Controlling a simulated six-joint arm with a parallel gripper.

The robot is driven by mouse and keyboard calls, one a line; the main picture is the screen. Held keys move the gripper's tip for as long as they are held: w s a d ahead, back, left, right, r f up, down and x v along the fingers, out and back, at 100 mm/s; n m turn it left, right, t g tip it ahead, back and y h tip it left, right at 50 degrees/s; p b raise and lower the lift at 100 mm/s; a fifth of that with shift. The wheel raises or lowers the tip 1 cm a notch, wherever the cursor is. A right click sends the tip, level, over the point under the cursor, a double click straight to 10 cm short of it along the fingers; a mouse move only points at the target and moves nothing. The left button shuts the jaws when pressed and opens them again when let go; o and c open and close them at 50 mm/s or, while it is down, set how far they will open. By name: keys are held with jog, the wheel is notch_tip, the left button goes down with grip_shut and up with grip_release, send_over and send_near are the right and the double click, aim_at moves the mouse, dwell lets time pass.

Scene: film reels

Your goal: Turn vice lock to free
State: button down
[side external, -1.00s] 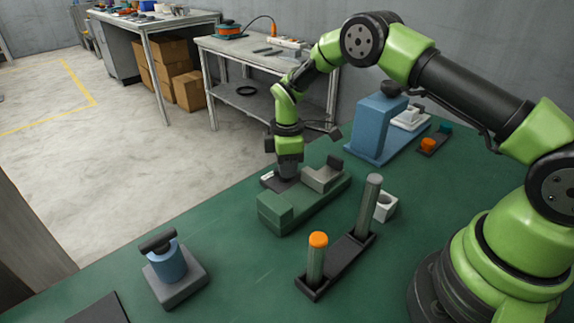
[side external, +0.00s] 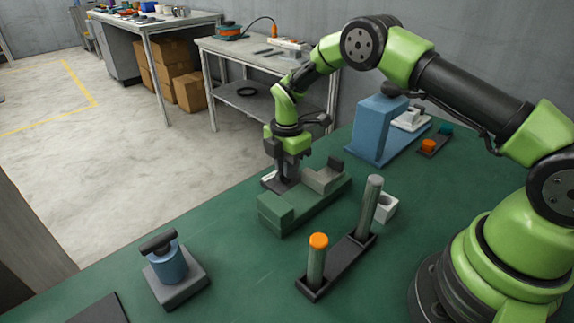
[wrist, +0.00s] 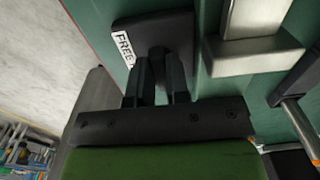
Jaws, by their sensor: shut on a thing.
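The green vice (side external: 277,214) with its grey jaw (side external: 322,180) stands on the green bench; the grey jaw also shows in the wrist view (wrist: 258,55). Behind the vice is the vice lock's dark plate (wrist: 180,27). A white label reading FREE (wrist: 123,48) lies along one edge of the plate. My gripper (wrist: 158,88) points down over the plate and is shut on the dark lock handle (wrist: 157,55), which shows between the fingers. The fingers hide most of the handle, so I cannot tell its exact angle. In the side view my gripper (side external: 289,180) is partly behind the vice.
A dark rack (side external: 339,268) with two upright posts, one orange-topped (side external: 318,241), stands in front of the vice. A white block (side external: 385,208) is beside it. A blue machine (side external: 376,130) is at the back, and a blue clamp (side external: 169,264) at the front left.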

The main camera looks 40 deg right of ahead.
dwell(0.4)
jog(key=c, duration=1.1)
grip_release()
notch_tip(320, 180, up, 10)
